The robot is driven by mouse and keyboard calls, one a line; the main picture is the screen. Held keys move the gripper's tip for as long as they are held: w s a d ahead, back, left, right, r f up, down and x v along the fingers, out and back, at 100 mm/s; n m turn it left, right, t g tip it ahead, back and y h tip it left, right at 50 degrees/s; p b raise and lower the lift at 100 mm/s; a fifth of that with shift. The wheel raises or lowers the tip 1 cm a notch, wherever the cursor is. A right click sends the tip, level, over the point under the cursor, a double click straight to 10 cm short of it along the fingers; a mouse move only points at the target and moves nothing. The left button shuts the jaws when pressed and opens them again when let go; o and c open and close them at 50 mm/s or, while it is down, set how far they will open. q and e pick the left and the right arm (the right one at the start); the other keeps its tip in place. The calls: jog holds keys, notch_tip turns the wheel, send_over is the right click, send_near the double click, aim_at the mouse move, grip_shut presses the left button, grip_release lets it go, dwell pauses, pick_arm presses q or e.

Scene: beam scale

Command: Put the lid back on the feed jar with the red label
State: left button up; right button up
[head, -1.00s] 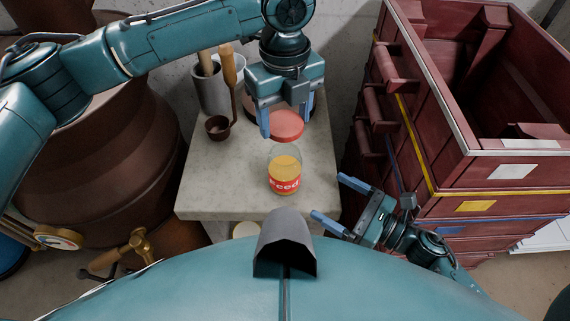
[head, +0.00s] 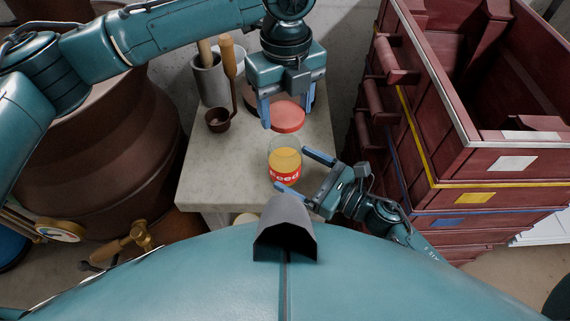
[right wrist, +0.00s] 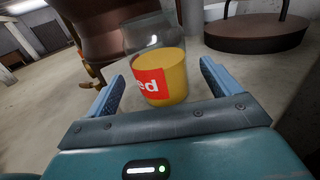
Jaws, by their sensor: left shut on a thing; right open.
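The feed jar (head: 285,165) is clear glass with yellow feed inside and a red label. It stands upright and open-topped near the front of the small table. My left gripper (head: 286,112) is above and behind the jar, shut on the red lid (head: 288,118), which it holds flat. My right gripper (head: 298,173) is open at the jar's right side, its fingertips pointing towards the jar. In the right wrist view the jar (right wrist: 160,72) stands between and beyond the two open fingers, with part of its red label showing.
A dark reddish round thing (head: 256,101) lies partly behind the lid. Stacked dark red crates (head: 440,150) stand right; a large brown vessel (head: 110,150) stands left.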

jog(key=shift+x, duration=1.65)
jog(key=shift+c, duration=0.4)
jog(key=c, duration=1.4)
pick_arm(q)
send_over(286, 149)
jog(key=shift+f, duration=2.5)
jog(key=shift+f, duration=0.1)
jog(key=shift+f, duration=0.8)
jog(key=shift+f, duration=0.55)
